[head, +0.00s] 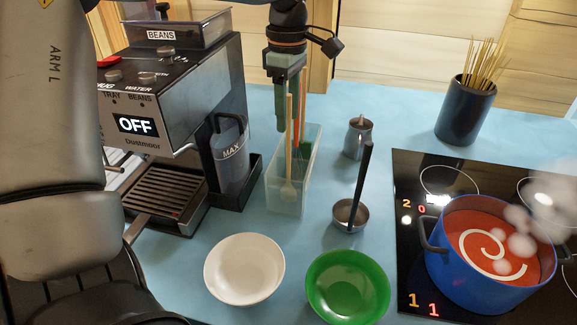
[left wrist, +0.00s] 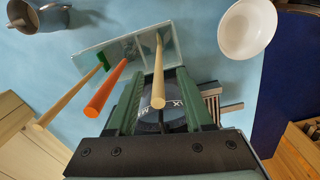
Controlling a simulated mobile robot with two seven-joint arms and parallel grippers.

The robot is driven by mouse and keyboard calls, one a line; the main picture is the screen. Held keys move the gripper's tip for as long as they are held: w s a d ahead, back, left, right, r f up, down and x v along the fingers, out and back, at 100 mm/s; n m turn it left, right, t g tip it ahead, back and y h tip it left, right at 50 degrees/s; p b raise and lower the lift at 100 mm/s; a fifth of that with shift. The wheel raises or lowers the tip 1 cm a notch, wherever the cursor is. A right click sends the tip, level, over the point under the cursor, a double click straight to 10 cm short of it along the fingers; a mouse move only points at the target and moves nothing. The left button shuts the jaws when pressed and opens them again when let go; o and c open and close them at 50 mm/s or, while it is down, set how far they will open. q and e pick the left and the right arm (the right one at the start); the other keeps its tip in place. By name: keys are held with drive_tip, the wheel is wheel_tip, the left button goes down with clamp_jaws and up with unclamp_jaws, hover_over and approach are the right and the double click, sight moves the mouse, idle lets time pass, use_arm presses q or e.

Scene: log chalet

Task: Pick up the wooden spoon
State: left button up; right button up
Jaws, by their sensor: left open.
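The wooden spoon (head: 288,155) stands upright in a clear plastic holder (head: 292,208). Its pale handle rises to my left gripper (head: 284,112), which is over the holder with its green fingers pointing down. In the left wrist view the spoon (left wrist: 158,72) shows between the two open fingers of the gripper (left wrist: 160,95). I cannot tell whether either finger touches it. An orange-handled utensil (left wrist: 107,90) and a wooden-handled one with a green end (left wrist: 66,102) stand in the same holder, outside the fingers. My right gripper is not in view.
A coffee machine (head: 170,95) with a dark jug (head: 229,158) stands close left of the holder. A ladle (head: 352,210) and small metal pot (head: 357,138) are to the right. White (head: 244,268) and green (head: 347,288) bowls are in front. A blue soup pot (head: 480,280) steams on the hob.

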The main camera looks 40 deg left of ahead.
sight(289, 128)
use_arm(q)
wheel_tip(289, 128, down, 4)
drive_tip(key=shift+w, duration=0.15)
clamp_jaws()
idle(0.4)
